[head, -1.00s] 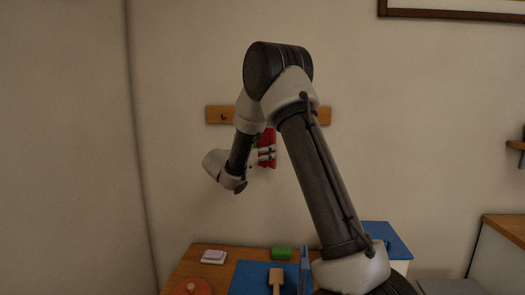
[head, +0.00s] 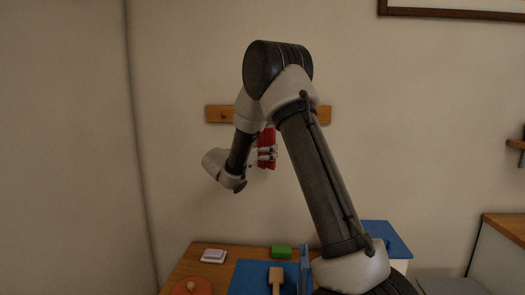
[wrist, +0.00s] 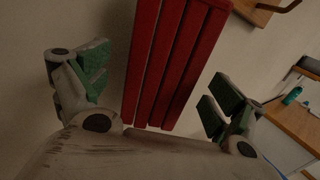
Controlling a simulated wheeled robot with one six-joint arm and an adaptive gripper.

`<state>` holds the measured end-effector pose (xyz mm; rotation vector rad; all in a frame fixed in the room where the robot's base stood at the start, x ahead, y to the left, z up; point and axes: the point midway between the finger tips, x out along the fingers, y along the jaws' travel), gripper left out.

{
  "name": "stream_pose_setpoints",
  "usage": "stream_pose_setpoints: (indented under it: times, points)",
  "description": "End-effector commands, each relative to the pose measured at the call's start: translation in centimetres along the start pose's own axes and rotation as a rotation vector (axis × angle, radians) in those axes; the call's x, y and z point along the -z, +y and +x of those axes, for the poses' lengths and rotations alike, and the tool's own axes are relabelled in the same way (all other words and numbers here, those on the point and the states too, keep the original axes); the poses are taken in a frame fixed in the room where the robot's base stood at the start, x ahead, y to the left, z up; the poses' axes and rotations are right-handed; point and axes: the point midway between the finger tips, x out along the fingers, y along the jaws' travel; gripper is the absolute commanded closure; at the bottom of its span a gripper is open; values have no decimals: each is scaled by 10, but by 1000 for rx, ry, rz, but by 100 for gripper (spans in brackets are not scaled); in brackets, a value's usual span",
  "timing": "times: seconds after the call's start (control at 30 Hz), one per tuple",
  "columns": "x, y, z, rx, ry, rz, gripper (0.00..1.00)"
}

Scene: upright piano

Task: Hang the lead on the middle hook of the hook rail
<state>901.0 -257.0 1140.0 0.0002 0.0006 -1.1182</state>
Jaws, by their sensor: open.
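The red lead (head: 269,136) hangs straight down against the wall below the wooden hook rail (head: 214,115). In the wrist view the lead (wrist: 172,60) shows as several parallel red strips. My gripper (head: 266,157) is open around it, with one green-padded finger on each side and a visible gap to the lead on both sides in the wrist view (wrist: 158,88). The rail's left hook (head: 223,117) shows bare. My arm hides the middle of the rail, so I cannot see how the lead's top sits on a hook. A rail end with a hook (wrist: 262,8) shows in the wrist view.
Below is a wooden table (head: 196,262) with a blue mat (head: 247,278), a green block (head: 281,252), a pale block (head: 213,256) and a wooden paddle-like item (head: 276,276). A wall shelf (head: 516,145) is far right. The wall left of my gripper is clear.

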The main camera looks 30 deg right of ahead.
Motion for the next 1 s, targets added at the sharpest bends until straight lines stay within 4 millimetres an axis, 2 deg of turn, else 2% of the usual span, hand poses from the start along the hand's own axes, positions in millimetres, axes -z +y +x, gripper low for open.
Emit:
stream_pose_setpoints:
  times: [0.17, 0.4, 0.6, 0.73, 0.9, 0.93, 1.0]
  points:
    - [0, 1, -23, -4, -1, -1, 6]
    - [0, 2, -78, -6, -1, -1, 6]
    - [0, 1, -110, -4, -1, 0, 6]
    - [0, 0, -118, -2, 0, 0, 6]
    - [1, 1, -119, -3, 4, 23, 6]
    - [4, 0, -118, -2, 19, 44, 6]
    - [21, -12, -115, 48, 83, 95, 6]
